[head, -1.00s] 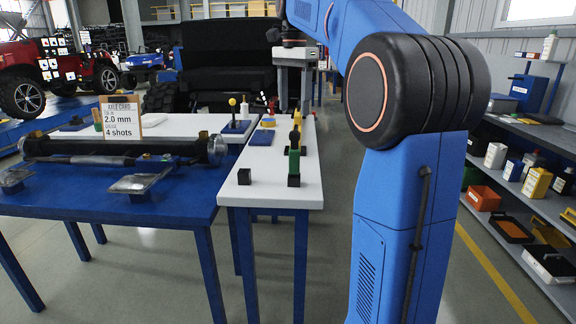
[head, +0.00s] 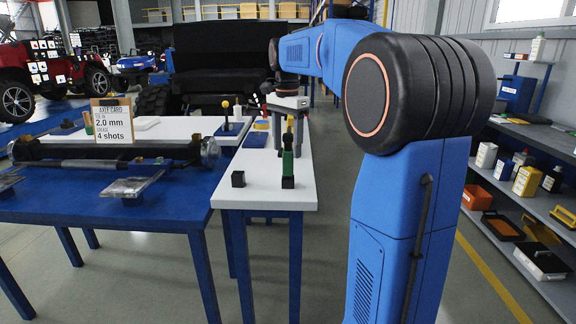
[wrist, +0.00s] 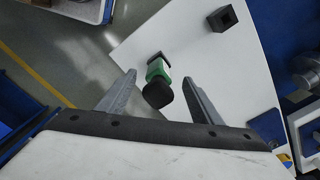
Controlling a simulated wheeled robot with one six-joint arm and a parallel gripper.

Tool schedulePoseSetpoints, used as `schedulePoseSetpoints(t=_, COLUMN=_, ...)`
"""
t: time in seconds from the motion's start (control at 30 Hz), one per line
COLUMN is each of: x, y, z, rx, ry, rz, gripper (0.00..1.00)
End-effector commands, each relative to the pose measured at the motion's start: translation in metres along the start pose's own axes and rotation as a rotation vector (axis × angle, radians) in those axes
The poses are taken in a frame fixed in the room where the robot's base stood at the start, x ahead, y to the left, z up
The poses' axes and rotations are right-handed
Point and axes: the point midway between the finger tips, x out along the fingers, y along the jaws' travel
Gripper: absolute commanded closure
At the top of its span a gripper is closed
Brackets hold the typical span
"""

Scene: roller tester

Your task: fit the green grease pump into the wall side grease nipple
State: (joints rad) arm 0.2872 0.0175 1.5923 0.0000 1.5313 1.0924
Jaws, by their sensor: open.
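The green grease pump (head: 287,164) stands upright in a black block holder on the narrow white bench. In the wrist view the pump (wrist: 157,72) shows its dark top end towards me. My gripper (head: 288,141) is open above and just behind the pump, fingers pointing down. In the wrist view its two fingers lie either side of the pump, with gaps showing. The axle (head: 100,151) lies across the blue table to the left, with a metal hub (head: 209,149) at its right end. The wall side grease nipple is too small to make out.
An empty-looking black block (head: 238,179) stands left of the pump on the white bench (head: 262,197). A yellow-knobbed lever (head: 225,106) and a sign card (head: 113,119) stand farther back. Shelves (head: 543,190) line the right wall.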

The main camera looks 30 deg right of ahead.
Motion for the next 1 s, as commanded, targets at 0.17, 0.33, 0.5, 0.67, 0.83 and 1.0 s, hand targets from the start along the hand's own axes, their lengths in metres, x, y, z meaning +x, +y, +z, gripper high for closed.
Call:
schedulePoseSetpoints(t=0.17, x=0.018, y=0.002, z=-0.001, rx=0.0, ry=-0.001, rz=0.002, gripper=0.41)
schedulePoseSetpoints(t=0.33, x=0.04, y=0.002, z=-0.002, rx=0.0, ry=-0.001, rz=0.002, gripper=0.41)
schedulePoseSetpoints(t=0.5, x=0.051, y=0.002, z=-0.002, rx=0.0, ry=0.0, rz=0.001, gripper=0.41)
schedulePoseSetpoints(t=0.67, x=0.051, y=0.002, z=-0.002, rx=0.0, ry=0.0, rz=0.0, gripper=0.41)
schedulePoseSetpoints(t=0.83, x=0.051, y=0.002, z=-0.002, rx=0.0, ry=0.0, rz=0.0, gripper=0.67)
schedulePoseSetpoints(t=1.0, x=0.051, y=0.002, z=-0.002, rx=0.0, ry=0.0, rz=0.0, gripper=0.88)
